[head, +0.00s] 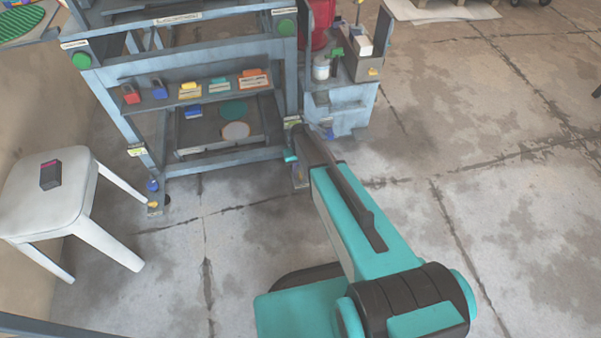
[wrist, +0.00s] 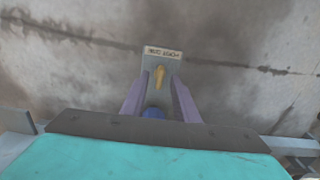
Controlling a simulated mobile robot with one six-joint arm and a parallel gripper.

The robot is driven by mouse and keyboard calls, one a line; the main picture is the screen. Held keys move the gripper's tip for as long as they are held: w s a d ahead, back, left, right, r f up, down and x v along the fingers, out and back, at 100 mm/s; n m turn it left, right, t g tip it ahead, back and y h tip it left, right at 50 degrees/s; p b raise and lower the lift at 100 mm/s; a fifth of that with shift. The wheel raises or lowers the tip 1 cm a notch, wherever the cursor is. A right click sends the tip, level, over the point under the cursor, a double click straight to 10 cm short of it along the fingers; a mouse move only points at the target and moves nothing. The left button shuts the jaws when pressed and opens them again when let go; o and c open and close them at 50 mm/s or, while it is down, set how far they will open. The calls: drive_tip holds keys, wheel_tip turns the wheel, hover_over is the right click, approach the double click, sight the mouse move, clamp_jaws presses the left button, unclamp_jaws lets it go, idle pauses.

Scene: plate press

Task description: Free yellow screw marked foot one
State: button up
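In the wrist view a yellow screw (wrist: 159,71) stands on a pale foot plate (wrist: 150,62). A label (wrist: 163,52) lies beyond it; its writing is upside down and too small to read surely. A blue knob (wrist: 154,113) shows nearer, partly hidden by my gripper body. My gripper (wrist: 160,82) is open, its purple fingers apart on either side of the plate, with the yellow screw between or just beyond the tips. I cannot tell whether they touch it. In the head view my arm mostly hides this foot (head: 300,178) at the press frame's right front.
The press frame (head: 225,158) stands ahead, with a shelf (head: 215,92) of coloured blocks. Another foot (head: 154,205) with blue and yellow parts is at its left. A white stool (head: 45,190) stands left, a blue-grey cabinet (head: 345,110) right. Floor on the right is clear.

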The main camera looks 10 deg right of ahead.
sight(300, 175)
wheel_tip(300, 175, up, 13)
drive_tip(key=p, duration=0.2)
idle(0.3)
idle(0.4)
drive_tip(key=s+r+g+p, duration=0.2)
drive_tip(key=s+p, duration=0.7)
drive_tip(key=s, duration=1.1)
drive_tip(key=s+r+g+p, duration=0.3)
drive_tip(key=s+r+p, duration=0.4)
drive_tip(key=s, duration=1.4)
drive_tip(key=shift+r+p, duration=0.15)
drive_tip(key=shift+p, duration=1.1)
